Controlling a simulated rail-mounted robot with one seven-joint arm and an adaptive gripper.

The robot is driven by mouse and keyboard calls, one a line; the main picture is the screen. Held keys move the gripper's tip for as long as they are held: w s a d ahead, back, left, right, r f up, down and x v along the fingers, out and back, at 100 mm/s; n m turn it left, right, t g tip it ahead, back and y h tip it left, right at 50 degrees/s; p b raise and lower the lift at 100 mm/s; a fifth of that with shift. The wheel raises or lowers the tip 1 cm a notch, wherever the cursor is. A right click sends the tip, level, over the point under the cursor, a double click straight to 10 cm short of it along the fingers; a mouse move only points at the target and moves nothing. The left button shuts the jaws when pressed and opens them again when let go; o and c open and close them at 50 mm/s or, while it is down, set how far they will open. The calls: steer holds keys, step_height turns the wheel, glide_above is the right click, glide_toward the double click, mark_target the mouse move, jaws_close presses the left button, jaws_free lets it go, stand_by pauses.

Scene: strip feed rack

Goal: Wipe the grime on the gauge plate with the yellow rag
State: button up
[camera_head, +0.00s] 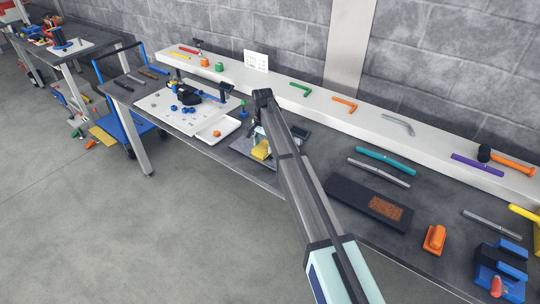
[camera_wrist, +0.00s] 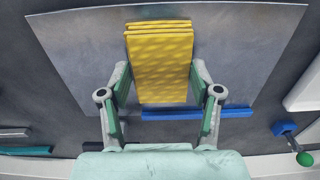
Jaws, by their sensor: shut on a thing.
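My gripper (camera_wrist: 160,84) is shut on the yellow rag (camera_wrist: 160,60), a folded, dimpled block held between its two fingers. A flat grey metal plate (camera_wrist: 245,55), which looks like the gauge plate, lies beneath the rag in the wrist view. In the head view the yellow rag (camera_head: 261,150) is low over the grey plate (camera_head: 240,146), below my gripper (camera_head: 262,141). I cannot tell whether the rag touches the plate. No grime shows on the visible part of the plate; the area under the rag is hidden.
A blue bar (camera_wrist: 197,113) lies along the plate's edge. A white tray (camera_head: 218,131) is to the left. A dark block with a brown patch (camera_head: 385,208) and an orange item (camera_head: 434,239) are to the right. A long white shelf (camera_head: 352,116) runs behind.

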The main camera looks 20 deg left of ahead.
steer(key=shift+a+r+p, duration=0.1)
steer(key=shift+r+p, duration=0.95)
steer(key=shift+r, duration=1.5)
